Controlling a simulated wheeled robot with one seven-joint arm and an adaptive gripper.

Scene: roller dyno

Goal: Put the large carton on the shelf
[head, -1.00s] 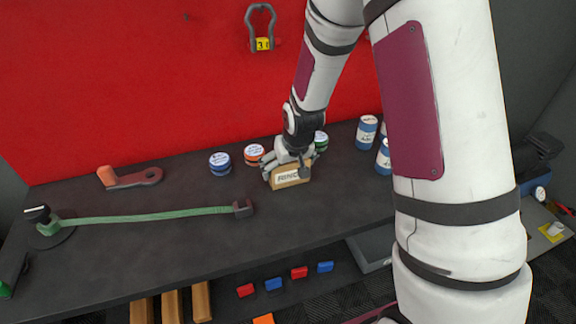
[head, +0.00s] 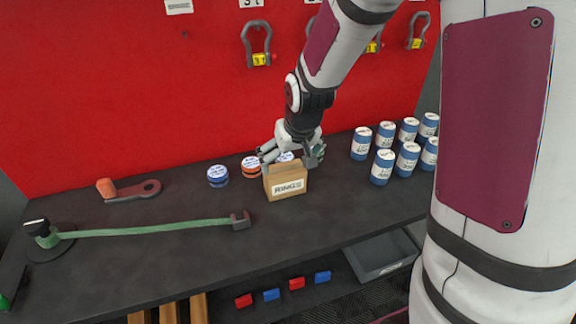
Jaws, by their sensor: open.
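A brown carton (head: 286,184) with a white "RINGS" label stands upright on the dark bench top (head: 190,260), near its middle. It is the only carton I can make out. My gripper (head: 295,158) is open, with its fingers spread just over and behind the carton's top edge. I cannot tell whether a finger touches the carton. The fingers partly hide a tin behind it.
A blue tin (head: 218,176) and an orange tin (head: 251,167) stand left of the carton. Several blue-and-white cans (head: 383,167) stand right. A green strap (head: 150,228) lies in front left. A grey bin (head: 385,262) and small red and blue blocks (head: 297,283) sit below.

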